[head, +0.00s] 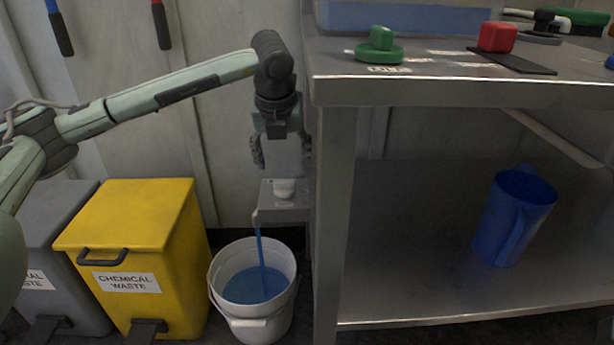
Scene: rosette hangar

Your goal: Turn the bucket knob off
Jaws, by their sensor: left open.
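The white bucket (238,327) stands on the floor beside the workbench and holds blue liquid. A blue stream (261,252) runs down into it from a spout. The small whitish knob (284,188) sits on top of the grey tap block (284,205), above the bucket's right side. My left gripper (280,163) points down, open and empty, above the knob and apart from it. My right gripper is not in view.
A metal workbench (440,93) stands close to the right of the tap, with a blue jug (513,218) on its lower shelf. A green knob (380,47) and red block (497,37) sit on top. A yellow chemical waste bin (135,215) stands left.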

